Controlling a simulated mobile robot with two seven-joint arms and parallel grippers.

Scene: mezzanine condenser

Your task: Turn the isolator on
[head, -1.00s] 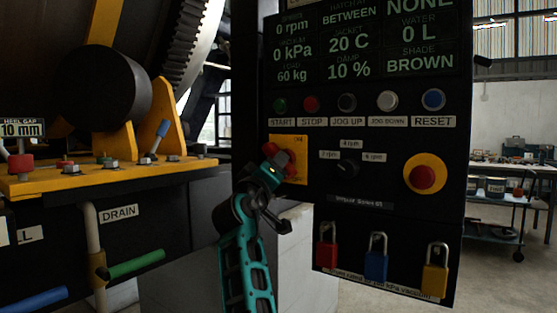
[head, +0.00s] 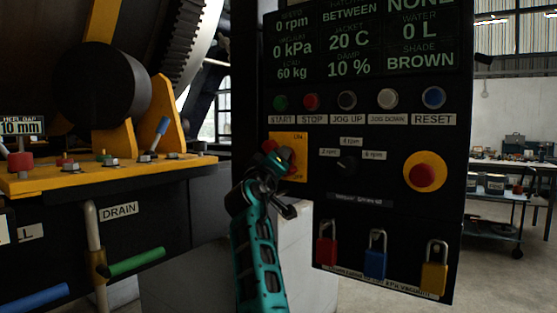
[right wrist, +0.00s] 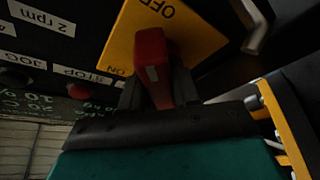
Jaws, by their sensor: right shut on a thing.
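The isolator is a red handle (right wrist: 152,62) on a yellow plate (head: 280,137) marked ON and OFF, at the left of the black control panel. The plate also fills the top of the right wrist view (right wrist: 190,38), with OFF at the upper part and ON lower left. My right gripper (head: 278,160) is at the plate, shut on the red handle, with a dark finger on either side of it. In the head view the gripper hides much of the handle, so its exact angle is hard to tell. My left gripper is not in view.
The panel has a row of buttons above, a small selector knob (head: 347,165), a red stop button on a yellow ring (head: 422,175) and red, blue and yellow padlocks (head: 376,262) below. A machine with a green-handled drain lever (head: 137,262) stands left.

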